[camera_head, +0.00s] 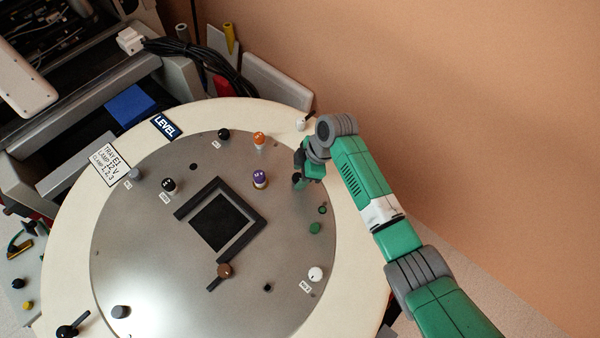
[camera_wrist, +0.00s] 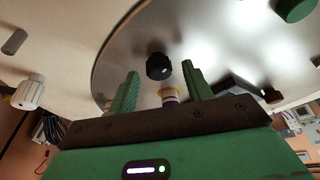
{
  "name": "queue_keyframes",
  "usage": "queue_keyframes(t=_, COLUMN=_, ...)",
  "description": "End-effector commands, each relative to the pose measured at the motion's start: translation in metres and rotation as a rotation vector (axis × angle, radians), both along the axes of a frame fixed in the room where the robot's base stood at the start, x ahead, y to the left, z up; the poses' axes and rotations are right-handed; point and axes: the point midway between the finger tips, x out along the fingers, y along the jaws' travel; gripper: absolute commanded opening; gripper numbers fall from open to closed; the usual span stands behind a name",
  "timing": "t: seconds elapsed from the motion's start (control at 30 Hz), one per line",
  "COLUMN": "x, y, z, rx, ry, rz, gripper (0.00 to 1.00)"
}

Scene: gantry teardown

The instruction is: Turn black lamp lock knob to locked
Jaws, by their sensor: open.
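A black knob (camera_wrist: 158,66) with a ribbed side stands on the round grey metal plate (camera_wrist: 225,40). In the wrist view it lies between and just beyond the fingertips of my gripper (camera_wrist: 161,72), with clear space on both sides. My gripper is open and empty. In the head view my gripper (camera_head: 303,172) is low over the right part of the plate and mostly covers this knob (camera_head: 296,180). Other black knobs stand at the plate's top (camera_head: 223,134) and left (camera_head: 169,185). I cannot read which label belongs to the lamp lock.
A purple knob (camera_head: 260,179) and an orange knob (camera_head: 259,140) stand left of my gripper. A white knob (camera_head: 302,123) is on the cream rim behind it. Green knobs (camera_head: 315,228) stand nearer. A raised square frame (camera_head: 250,238) is mid-plate. A wall rises at right.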

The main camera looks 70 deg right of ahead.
Motion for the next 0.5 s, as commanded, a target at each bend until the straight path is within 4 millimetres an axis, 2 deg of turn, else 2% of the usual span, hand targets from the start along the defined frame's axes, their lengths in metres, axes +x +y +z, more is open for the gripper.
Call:
queue_keyframes(t=0.1, x=0.0021, y=0.0005, z=-0.0063, rx=0.0, ry=0.0, rz=-0.001, gripper=0.5)
queue_keyframes(t=0.33, x=0.0025, y=0.0007, z=-0.0068, rx=-0.001, ry=-0.001, rz=-0.002, gripper=0.5)
queue_keyframes(t=0.5, x=0.0025, y=0.0008, z=-0.0067, rx=-0.001, ry=-0.001, rz=-0.002, gripper=0.17)
